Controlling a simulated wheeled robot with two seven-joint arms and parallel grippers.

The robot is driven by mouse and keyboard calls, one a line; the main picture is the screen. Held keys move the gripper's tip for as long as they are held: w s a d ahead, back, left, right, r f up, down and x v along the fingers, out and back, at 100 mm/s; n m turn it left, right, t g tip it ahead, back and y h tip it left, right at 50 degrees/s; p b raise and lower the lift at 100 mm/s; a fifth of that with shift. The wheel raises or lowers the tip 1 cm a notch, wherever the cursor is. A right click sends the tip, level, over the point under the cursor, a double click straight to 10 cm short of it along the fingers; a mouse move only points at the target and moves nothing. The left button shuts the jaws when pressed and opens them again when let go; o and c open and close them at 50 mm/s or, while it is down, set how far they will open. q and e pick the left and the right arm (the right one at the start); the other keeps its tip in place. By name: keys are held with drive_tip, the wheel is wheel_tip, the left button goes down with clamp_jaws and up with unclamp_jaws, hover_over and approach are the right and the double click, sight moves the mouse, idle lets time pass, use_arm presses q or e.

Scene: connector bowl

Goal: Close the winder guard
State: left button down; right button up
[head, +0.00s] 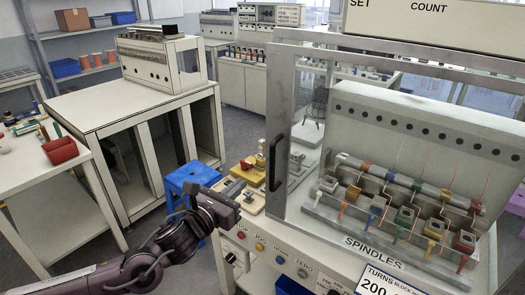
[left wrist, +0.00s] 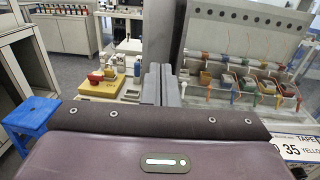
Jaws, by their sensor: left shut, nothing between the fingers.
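The winder guard (head: 279,112) is a clear panel in a grey metal frame, standing upright at the left front of the winder. A black bar handle (head: 278,163) is on its front post. I cannot tell how far open the guard is. Behind it, the winder's spindles (head: 408,208) carry several coloured blocks. My left gripper (head: 232,190) is to the left of and below the handle, apart from it in the head view. Its fingers in the left wrist view (left wrist: 161,84) are together and empty. The handle is not clear in the left wrist view. My right gripper is not in view.
A control panel with several buttons (head: 260,246) runs below the guard. Yellow and pale fixtures (head: 240,185) sit on the bench left of it. A blue stool (head: 190,180) stands on the floor beyond my left arm. A white table (head: 55,170) is at far left.

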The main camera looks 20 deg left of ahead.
use_arm(q)
drive_tip(key=p+x, duration=0.5)
drive_tip(key=x, duration=0.9)
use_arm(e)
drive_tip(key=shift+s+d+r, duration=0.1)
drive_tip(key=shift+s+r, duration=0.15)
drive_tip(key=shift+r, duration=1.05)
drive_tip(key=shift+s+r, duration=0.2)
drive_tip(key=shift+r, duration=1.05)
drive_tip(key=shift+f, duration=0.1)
